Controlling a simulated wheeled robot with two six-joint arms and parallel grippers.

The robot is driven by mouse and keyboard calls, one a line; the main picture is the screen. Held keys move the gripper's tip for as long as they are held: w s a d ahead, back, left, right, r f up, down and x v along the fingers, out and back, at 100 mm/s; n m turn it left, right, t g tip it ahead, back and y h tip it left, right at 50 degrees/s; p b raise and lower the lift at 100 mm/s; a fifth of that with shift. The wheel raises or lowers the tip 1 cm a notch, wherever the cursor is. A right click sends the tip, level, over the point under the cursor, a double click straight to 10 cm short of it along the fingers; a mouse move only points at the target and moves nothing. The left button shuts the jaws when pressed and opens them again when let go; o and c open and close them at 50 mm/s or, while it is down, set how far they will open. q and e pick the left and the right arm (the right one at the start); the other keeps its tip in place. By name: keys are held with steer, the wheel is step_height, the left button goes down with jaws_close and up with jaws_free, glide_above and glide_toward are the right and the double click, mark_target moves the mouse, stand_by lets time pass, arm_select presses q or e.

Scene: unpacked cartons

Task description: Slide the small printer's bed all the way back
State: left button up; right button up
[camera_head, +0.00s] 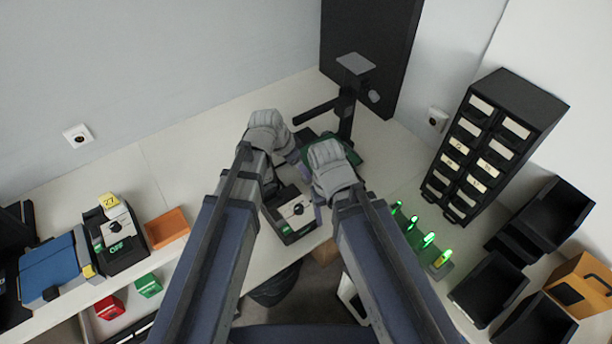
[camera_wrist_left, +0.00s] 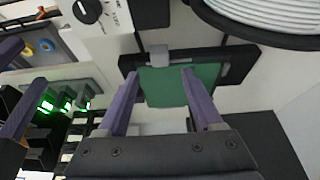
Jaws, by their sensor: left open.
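The small printer has a dark upright post (camera_head: 346,115) with a side arm, behind my two wrists in the head view. Its green bed (camera_head: 318,136) is partly hidden there by my right wrist. In the left wrist view the green bed (camera_wrist_left: 180,84) lies over a dark base (camera_wrist_left: 236,66), with a grey tab at its far edge.
A black box with a white knob panel (camera_head: 293,210) stands in front of the printer. A white spool (camera_wrist_left: 270,12) is close by in the left wrist view. Green-lit pieces (camera_head: 412,224) and a drawer cabinet (camera_head: 490,140) are right. An orange tray (camera_head: 166,228) is left.

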arm_select(q)
steer(key=b+x, duration=0.4)
steer(key=x, duration=0.1)
steer(key=shift+w+d+f+b, duration=0.1)
steer(key=shift+f+b, duration=0.2)
steer(key=shift+f, duration=0.1)
jaws_close()
stand_by(1.1)
